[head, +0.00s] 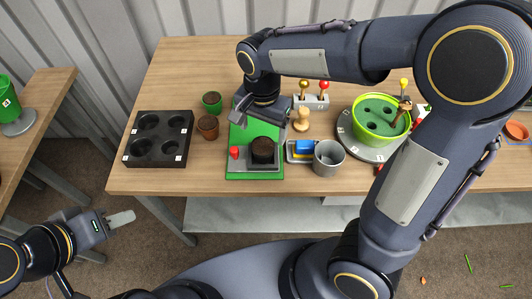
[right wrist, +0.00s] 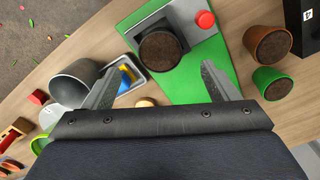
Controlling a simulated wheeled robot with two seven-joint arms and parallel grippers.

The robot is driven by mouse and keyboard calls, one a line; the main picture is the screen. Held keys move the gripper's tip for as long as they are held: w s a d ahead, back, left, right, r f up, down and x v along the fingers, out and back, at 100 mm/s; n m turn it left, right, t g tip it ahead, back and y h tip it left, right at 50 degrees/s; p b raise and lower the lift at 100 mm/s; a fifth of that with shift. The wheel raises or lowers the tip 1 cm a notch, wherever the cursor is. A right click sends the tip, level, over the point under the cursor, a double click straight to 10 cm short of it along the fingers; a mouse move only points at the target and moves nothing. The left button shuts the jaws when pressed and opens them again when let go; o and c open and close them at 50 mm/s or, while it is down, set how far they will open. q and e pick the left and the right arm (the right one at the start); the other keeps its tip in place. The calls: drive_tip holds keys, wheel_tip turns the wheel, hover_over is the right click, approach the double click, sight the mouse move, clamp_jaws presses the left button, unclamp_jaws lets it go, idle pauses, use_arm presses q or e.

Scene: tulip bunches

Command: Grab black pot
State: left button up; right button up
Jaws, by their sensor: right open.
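The black pot (head: 263,148), filled with dark soil, stands upright in a grey holder (head: 238,165) with a red button, on a green mat (head: 240,136). In the right wrist view the pot (right wrist: 160,50) is ahead of my right gripper (right wrist: 159,74), between the lines of its fingers. My right gripper (head: 259,122) is open and empty, above the mat on the far side of the pot. My left gripper (head: 120,218) is at the lower left, off the table's front edge and far from the pot; its jaw opening is not clear.
A black tray with holes (head: 188,140), a brown pot (head: 208,127) and a green pot (head: 211,103) stand left of the mat. A grey cup (head: 328,158), a wooden peg (head: 300,119) and a lime bowl (head: 358,128) on a round stand are to the right.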

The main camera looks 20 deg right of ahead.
sight(262, 147)
wheel_tip(262, 147, down, 8)
drive_tip(key=shift+a+r, duration=0.1)
drive_tip(key=shift+a, duration=0.05)
idle(0.3)
drive_tip(key=shift+c, duration=0.3)
drive_tip(key=c, duration=1)
drive_tip(key=shift+c, duration=0.2)
drive_tip(key=shift+r, duration=0.1)
